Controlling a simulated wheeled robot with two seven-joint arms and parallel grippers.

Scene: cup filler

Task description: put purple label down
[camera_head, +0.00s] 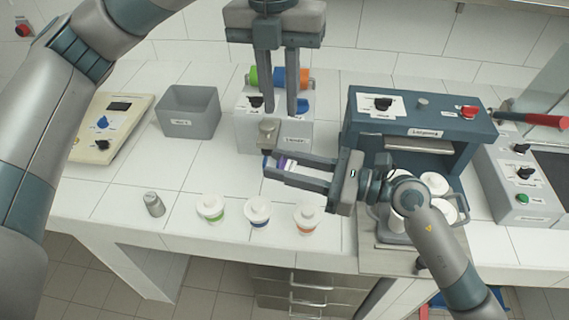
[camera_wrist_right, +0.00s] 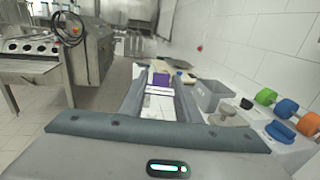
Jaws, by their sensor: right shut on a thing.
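My right gripper (camera_head: 274,172) is shut on a small white thing with a purple part, the purple label (camera_head: 281,162), held above the table near its middle. It also shows between the fingers in the right wrist view (camera_wrist_right: 160,80); its exact shape is hard to tell. My left gripper (camera_head: 284,110) hangs fingers down in front of the grey machine with coloured rolls (camera_head: 245,130).
White lidded cups with green (camera_head: 210,208), blue (camera_head: 257,212) and orange (camera_head: 306,216) bands line the front edge. A small grey cylinder (camera_head: 153,204) stands left of them. A grey bin (camera_head: 188,112) is behind. A blue-grey machine (camera_head: 420,118) and a tray of white cups stand right.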

